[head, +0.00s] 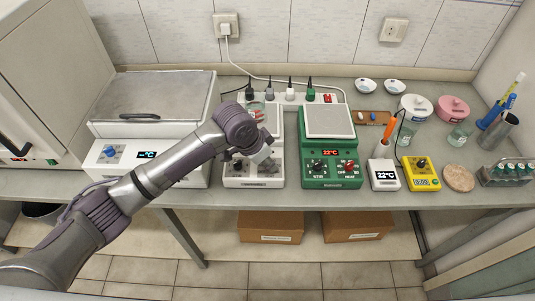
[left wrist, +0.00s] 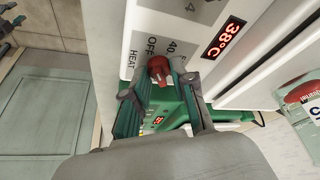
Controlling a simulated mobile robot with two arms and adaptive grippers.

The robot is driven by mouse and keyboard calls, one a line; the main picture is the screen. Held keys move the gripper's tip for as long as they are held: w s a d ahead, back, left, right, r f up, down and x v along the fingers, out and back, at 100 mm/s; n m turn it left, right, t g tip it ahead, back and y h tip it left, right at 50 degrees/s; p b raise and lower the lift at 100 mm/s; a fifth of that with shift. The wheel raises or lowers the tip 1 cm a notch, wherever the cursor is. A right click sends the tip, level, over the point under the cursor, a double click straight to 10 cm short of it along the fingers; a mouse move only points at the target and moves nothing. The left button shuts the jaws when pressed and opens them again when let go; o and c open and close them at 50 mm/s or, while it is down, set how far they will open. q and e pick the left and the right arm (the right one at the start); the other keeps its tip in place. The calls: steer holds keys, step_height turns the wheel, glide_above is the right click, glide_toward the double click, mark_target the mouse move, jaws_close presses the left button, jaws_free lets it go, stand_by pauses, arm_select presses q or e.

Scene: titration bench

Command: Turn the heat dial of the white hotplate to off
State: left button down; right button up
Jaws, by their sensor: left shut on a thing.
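The white hotplate (head: 273,183) stands on the bench just left of the green one, partly hidden by my left arm. In the left wrist view its white front panel (left wrist: 198,38) shows a red 38°C display (left wrist: 223,37) and the words HEAT and OFF. Its red heat dial (left wrist: 159,67) sits beside these words; where its pointer stands is hard to tell. My left gripper (left wrist: 166,72) is shut on this dial, with a finger on each side. In the head view the left gripper (head: 243,162) is over the hotplate's front, and the dial is hidden there. My right gripper is not in view.
The green hotplate (head: 331,123), with stir and heat dials and a 22°C display, stands close on the right. A thermometer unit (head: 384,177) and a yellow timer (head: 423,176) are further right. A white lidded bath (head: 150,150) is left, under my arm.

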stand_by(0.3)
arm_select(q)
steer(key=c, duration=1)
jaws_free()
steer(key=shift+o, duration=0.2)
steer(key=v, duration=1.2)
steer(key=shift+s, duration=0.1)
